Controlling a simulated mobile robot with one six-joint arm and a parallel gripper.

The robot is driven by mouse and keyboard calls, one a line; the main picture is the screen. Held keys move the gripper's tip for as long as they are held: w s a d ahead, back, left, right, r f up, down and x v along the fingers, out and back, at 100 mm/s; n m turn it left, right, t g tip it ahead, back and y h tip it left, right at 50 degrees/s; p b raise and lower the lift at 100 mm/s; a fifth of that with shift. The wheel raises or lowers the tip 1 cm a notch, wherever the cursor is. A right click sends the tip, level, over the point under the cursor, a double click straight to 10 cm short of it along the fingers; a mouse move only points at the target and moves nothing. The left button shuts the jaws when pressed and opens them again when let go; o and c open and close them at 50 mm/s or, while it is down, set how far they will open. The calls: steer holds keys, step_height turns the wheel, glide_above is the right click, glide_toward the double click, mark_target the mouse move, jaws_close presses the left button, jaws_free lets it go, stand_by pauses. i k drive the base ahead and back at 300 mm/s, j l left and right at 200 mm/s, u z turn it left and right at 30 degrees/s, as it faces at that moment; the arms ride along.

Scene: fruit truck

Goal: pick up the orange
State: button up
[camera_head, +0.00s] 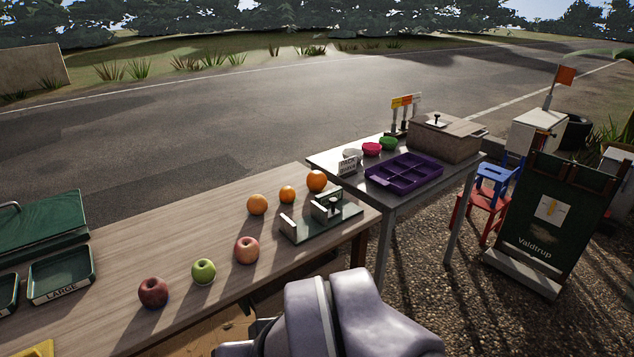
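Three orange fruits stand in a slanted row on the wooden table (120,262). The left one (257,205) is a paler orange. The middle one (287,195) is the smallest. The right one (317,181) is the largest and sits close behind a green device. They stand apart from each other, and nothing holds them. Which one the task means cannot be told. My grey arm shows at the bottom middle, in front of the table's near edge. My gripper is not in view.
Nearer on the table are a dark red apple (153,292), a green apple (203,271) and a pinkish apple (247,250). The green device (338,222) with upright plates stands at the right end. A "LARGE" tray (64,297) is at left. A grey table holds a purple tray (404,172).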

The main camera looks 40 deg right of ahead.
mark_target(256, 205)
steer(key=u, duration=1.45)
steer(key=z, duration=2.05)
steer(key=i, duration=1.4)
